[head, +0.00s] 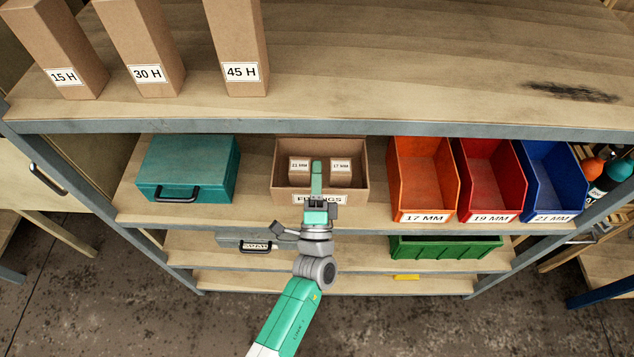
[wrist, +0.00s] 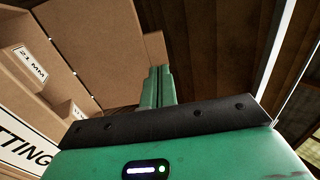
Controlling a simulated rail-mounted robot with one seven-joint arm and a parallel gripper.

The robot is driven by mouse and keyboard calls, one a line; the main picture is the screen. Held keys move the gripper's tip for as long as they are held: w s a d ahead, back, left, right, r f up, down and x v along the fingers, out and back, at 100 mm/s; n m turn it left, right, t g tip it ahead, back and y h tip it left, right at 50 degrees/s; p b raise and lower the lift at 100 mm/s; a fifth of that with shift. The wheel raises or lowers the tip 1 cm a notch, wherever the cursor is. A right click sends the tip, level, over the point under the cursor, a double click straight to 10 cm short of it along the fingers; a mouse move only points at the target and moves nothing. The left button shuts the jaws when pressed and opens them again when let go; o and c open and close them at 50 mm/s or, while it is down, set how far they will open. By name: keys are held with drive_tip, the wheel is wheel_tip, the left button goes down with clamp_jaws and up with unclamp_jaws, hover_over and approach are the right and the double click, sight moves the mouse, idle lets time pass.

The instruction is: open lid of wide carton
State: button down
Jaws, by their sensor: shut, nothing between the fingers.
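The wide carton (head: 282,188), with a label partly hidden by my gripper, stands on the middle shelf level. Its inside shows from above, with a small 21 MM box (head: 299,170) and a small 17 MM box (head: 341,172) in it. A brown cardboard panel (head: 320,150) shows at its back; I cannot tell whether this is the raised lid or the rear wall. My gripper (head: 317,166) is shut and empty, its fingers over the carton between the small boxes. In the wrist view the shut fingers (wrist: 158,75) point at brown cardboard (wrist: 90,40); contact is unclear.
A teal case (head: 188,168) stands left of the carton. An orange bin (head: 422,180), a red bin (head: 492,180) and a blue bin (head: 552,180) stand to the right. The upper shelf (head: 400,60) overhangs behind, bearing tall boxes. A green crate (head: 445,248) is below.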

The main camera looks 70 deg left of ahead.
drive_tip(key=b+x, duration=0.1)
drive_tip(key=x, duration=0.7)
drive_tip(key=shift+w, duration=0.15)
drive_tip(key=shift+a+r, duration=0.1)
drive_tip(key=shift+a, duration=0.05)
drive_tip(key=shift+g+h, duration=0.4)
drive_tip(key=shift+h, duration=0.4)
drive_tip(key=a+r+p, duration=0.1)
drive_tip(key=p, duration=0.3)
drive_tip(key=w+a+r+p, duration=0.1)
drive_tip(key=r+p, duration=0.1)
drive_tip(key=p, duration=0.2)
drive_tip(key=shift+w+a+r, duration=0.1)
drive_tip(key=shift+a+r, duration=0.05)
drive_tip(key=shift+a, duration=0.05)
drive_tip(key=p, duration=0.1)
drive_tip(key=a+h+p, duration=0.1)
drive_tip(key=p, duration=0.1)
drive_tip(key=shift+w+a, duration=0.15)
drive_tip(key=shift+w, duration=0.15)
drive_tip(key=shift+f, duration=0.3)
